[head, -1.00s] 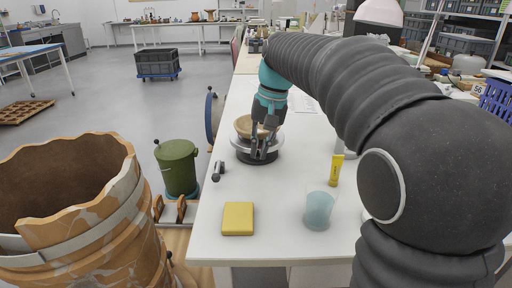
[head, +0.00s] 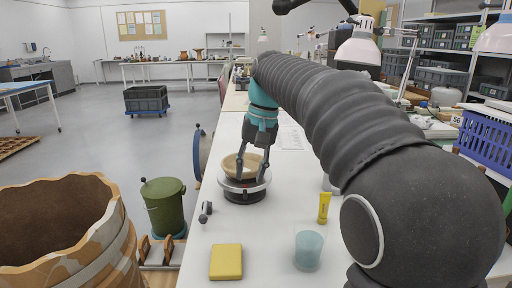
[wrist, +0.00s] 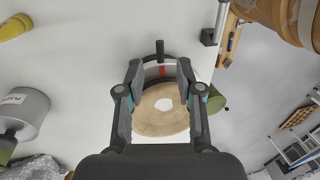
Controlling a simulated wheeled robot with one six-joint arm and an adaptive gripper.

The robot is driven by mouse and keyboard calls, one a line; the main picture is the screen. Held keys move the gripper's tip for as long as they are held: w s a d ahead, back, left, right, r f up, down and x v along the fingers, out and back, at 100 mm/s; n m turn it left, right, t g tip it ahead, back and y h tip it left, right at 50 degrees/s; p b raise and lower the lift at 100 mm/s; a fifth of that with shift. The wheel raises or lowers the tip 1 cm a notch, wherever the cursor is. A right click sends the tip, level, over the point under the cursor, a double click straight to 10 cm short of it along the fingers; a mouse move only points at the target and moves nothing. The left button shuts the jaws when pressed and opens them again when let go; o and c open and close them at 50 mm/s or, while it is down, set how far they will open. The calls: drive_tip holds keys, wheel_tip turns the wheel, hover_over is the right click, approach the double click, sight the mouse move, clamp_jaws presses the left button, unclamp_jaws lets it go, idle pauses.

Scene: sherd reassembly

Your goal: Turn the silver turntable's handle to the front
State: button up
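The silver turntable (head: 232,186) stands on a dark base on the white table and carries a tan bowl (head: 243,162). In the wrist view the bowl (wrist: 160,120) shows a pale patch at its middle. A short black handle (wrist: 160,47) sticks out from the turntable at the top of the wrist view, on the side towards my body, near a red mark (wrist: 162,70) on the silver rim. My gripper (head: 252,177) is open over the turntable. In the wrist view its fingers (wrist: 160,72) stand apart on either side of the bowl's near part; contact is unclear.
A dark small tool (head: 206,212) lies left of the turntable near the table edge. A yellow block (head: 226,261), a blue beaker (head: 308,248) and a yellow tube (head: 323,208) stand nearer. A large clay vessel (head: 75,235) and green bucket (head: 165,205) are left of the table.

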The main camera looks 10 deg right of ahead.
wheel_tip(320, 180, up, 7)
drive_tip(key=d, duration=0.1)
drive_tip(key=shift+d, duration=0.2)
drive_tip(key=shift+s, duration=0.1)
